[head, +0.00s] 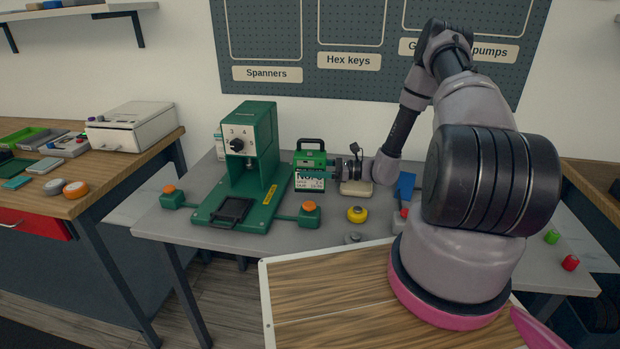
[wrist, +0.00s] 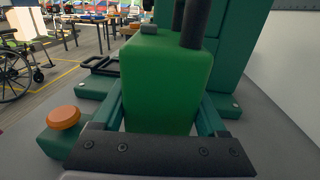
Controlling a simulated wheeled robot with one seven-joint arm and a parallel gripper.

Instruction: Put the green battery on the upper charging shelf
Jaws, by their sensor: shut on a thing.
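The green battery (head: 310,158) is a box with a black carrying handle. It is at the back of the grey bench, just right of the green press, with a white printed label low on its front. My gripper (head: 338,168) reaches it from the right and is shut on it. In the wrist view the battery (wrist: 165,85) fills the middle between the fingers, with dark handle posts at its top. Whether its base touches the bench is unclear. I cannot identify the upper charging shelf in either view.
The green press (head: 248,150) stands close left of the battery, with orange buttons (head: 309,207) beside it. A yellow knob (head: 356,214) is in front. A wall shelf (head: 75,12) is at upper left. A wooden board (head: 330,290) lies in the foreground.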

